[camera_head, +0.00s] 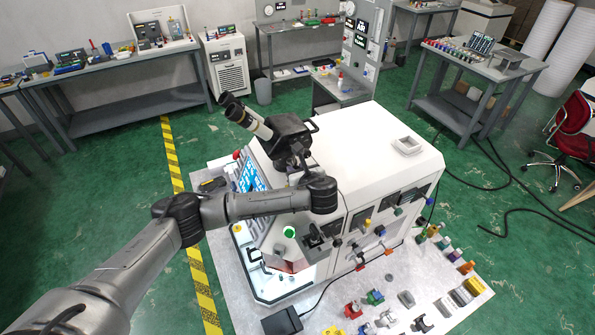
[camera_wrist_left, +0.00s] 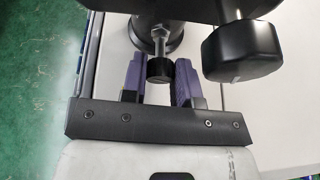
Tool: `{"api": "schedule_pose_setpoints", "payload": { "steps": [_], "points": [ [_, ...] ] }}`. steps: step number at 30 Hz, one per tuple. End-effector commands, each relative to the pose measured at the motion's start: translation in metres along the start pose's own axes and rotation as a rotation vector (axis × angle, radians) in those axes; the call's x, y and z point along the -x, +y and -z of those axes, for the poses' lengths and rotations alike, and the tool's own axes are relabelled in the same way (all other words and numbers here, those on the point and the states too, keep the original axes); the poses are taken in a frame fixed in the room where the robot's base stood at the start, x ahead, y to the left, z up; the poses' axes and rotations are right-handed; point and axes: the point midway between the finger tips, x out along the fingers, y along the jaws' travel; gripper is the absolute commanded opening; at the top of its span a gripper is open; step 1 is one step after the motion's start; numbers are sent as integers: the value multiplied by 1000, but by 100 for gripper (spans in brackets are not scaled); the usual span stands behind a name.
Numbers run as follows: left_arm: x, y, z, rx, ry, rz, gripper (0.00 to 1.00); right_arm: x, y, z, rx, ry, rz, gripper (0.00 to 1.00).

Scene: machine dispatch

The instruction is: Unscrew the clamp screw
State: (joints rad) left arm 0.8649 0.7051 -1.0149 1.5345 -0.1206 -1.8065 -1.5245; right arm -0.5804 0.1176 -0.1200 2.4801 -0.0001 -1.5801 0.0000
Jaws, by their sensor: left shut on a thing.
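The clamp screw (camera_wrist_left: 160,69) has a black cylindrical knob on a bright metal stem. In the left wrist view the knob sits between the two purple-padded fingers of my left gripper (camera_wrist_left: 161,80), which is shut on it. The stem runs into a dark round part of the mount. In the camera_head view, the black microscope (camera_head: 287,134) with its twin eyepieces stands at the left edge of the white machine's top. My left arm reaches up to its near side. The screw and fingertips cannot be made out there. My right gripper is not in view.
A larger black knob (camera_wrist_left: 242,50) is close to the right of my left fingers. The white machine (camera_head: 375,150) has a flat, mostly clear top with a small tray (camera_head: 407,146). Several small coloured parts lie on the light base plate at the front right.

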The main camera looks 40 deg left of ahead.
Motion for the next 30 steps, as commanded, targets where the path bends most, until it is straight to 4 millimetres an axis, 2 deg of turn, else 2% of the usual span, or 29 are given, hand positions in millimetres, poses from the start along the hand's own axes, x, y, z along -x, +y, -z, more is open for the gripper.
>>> {"api": "schedule_pose_setpoints", "payload": {
  "steps": [4,11,30],
  "points": [
    [0,0,0,0,0,0,4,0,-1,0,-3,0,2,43],
    [0,1,0,35,-2,14,4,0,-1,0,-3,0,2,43],
    [0,3,2,434,-29,179,4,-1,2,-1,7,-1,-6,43]
  ]
}}
